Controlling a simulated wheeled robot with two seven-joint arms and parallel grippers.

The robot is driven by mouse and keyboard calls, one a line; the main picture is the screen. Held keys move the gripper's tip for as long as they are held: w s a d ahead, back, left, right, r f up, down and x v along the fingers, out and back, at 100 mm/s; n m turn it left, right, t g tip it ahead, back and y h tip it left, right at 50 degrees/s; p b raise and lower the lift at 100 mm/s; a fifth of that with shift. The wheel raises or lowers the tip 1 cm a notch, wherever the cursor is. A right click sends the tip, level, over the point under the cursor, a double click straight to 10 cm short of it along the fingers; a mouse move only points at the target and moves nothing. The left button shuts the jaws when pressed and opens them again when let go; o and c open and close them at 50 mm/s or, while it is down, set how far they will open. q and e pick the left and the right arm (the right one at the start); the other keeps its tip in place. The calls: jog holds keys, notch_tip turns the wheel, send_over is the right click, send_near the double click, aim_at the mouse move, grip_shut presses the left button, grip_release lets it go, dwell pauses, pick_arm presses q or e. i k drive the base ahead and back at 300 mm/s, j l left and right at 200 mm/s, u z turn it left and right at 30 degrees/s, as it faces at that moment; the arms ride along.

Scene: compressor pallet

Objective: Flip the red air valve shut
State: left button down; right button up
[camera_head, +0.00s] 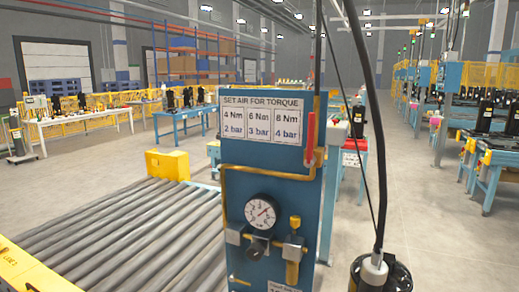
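The red air valve (310,133) is a narrow red handle at the upper right edge of a blue panel (235,190). The handle stands upright, along the vertical of the panel, beside a brass-coloured pipe (262,171) that runs across and up the panel. A round pressure gauge (261,214) with a white face sits lower on the panel; its numbers are too small to read. A brass regulator (293,250) is to its right. Neither of my grippers is in view.
A sign (262,115) on the panel lists torque and bar values. A roller conveyor (110,235) runs at the left. A thick black cable (378,150) hangs right of the panel, down to a black cylindrical device (398,278). Open floor (455,240) lies at the right.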

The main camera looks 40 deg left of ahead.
aim_at(310, 160)
jog(key=k+l+u, duration=0.1)
jog(key=u, duration=0.95)
